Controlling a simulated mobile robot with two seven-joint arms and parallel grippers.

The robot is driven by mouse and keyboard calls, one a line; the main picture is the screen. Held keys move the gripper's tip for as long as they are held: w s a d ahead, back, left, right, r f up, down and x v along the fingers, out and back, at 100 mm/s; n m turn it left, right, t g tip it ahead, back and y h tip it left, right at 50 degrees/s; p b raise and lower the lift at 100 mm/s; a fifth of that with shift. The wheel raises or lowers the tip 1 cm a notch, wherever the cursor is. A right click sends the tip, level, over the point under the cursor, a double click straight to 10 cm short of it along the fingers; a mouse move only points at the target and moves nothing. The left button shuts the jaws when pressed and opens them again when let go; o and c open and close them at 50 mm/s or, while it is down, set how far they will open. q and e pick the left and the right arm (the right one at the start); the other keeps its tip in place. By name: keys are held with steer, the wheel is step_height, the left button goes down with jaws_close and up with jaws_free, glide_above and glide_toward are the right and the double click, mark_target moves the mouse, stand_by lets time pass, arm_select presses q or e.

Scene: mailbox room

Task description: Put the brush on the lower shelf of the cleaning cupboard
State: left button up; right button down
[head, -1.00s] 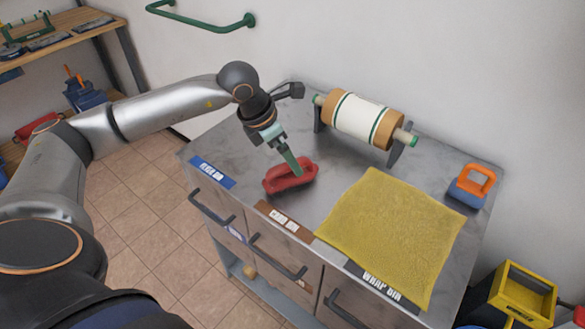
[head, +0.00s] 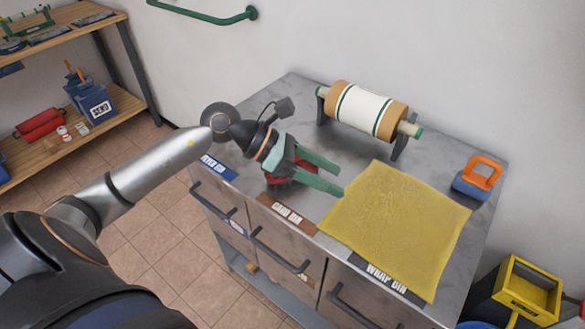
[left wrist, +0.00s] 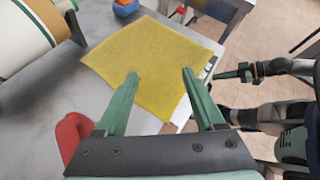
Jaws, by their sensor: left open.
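A red oblong item (head: 293,177), which may be the brush, lies on the grey counter top behind the card bin label. My left gripper (head: 338,178) is over it and hides most of it, with both green fingers spread and reaching past it to the right. In the left wrist view my left gripper (left wrist: 160,73) is open and empty, pointing over the yellow cloth. The red item (left wrist: 71,133) shows there beside the left finger's base. My right gripper (left wrist: 228,74) shows small at the right, its jaws unclear. I see no cleaning cupboard.
A paper roll on a stand (head: 366,112) stands at the counter's back. A yellow cloth (head: 398,225) covers the front right, with a blue block with an orange handle (head: 476,178) behind. A yellow crate (head: 520,290) stands right; a wooden shelf (head: 70,150) stands left.

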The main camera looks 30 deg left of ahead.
arm_select(q)
steer(key=s+a+f+n+t+y, duration=0.1)
steer(key=a+t, duration=0.2)
steer(key=a, duration=0.2)
steer(key=s+a+f+n+t+y, duration=0.1)
steer(key=s+a+f+n+t, duration=0.1)
steer(key=a, duration=0.3)
steer(key=s+a+f+n+t+y+b, duration=0.1)
steer(key=s+a+n+t, duration=0.1)
steer(key=a+t, duration=0.2)
steer(key=shift+a+f+y, duration=0.2)
steer(key=shift+a+y, duration=0.1)
steer(key=shift+a, duration=0.8)
steer(key=shift+w+d, duration=0.2)
steer(key=shift+w, duration=0.15)
steer(key=p+x, duration=0.1)
steer(key=x, duration=0.4)
steer(key=shift+w+r, duration=0.1)
steer(key=shift+w+d, duration=0.2)
steer(key=shift+w, duration=0.2)
steer(key=shift+a+p+x, duration=0.2)
steer(key=shift+p+x, duration=0.55)
steer(key=shift+x, duration=2.1)
